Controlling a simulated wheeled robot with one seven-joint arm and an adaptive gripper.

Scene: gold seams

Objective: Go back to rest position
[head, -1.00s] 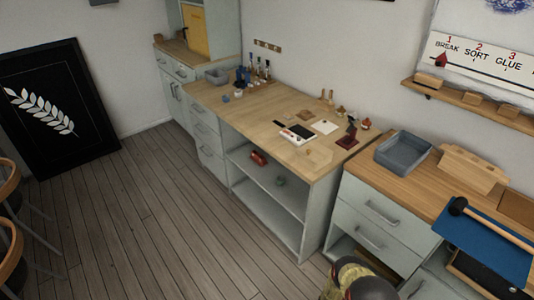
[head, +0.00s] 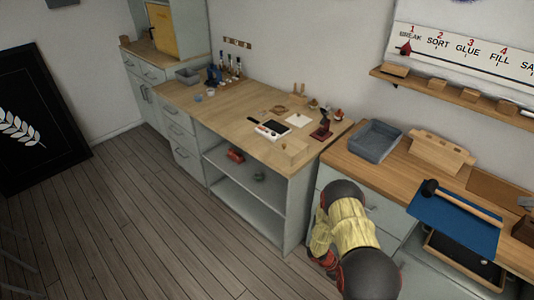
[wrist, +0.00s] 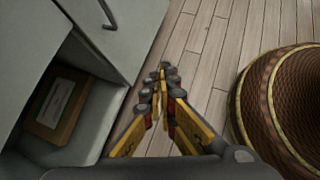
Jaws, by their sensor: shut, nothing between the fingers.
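My gripper (wrist: 165,78) shows in the wrist view with its yellow and black fingers together and nothing between them. It hangs over the grey plank floor, beside a pale cabinet front on the left. In the head view my arm folds low in front of the right-hand counter, and the gripper itself is hidden there.
A round woven basket-like thing (wrist: 288,100) stands close on the right in the wrist view. An open cabinet compartment (wrist: 35,90) holding a brown-framed item is on the left. The right counter carries a grey bin (head: 375,141) and a blue mat (head: 452,222).

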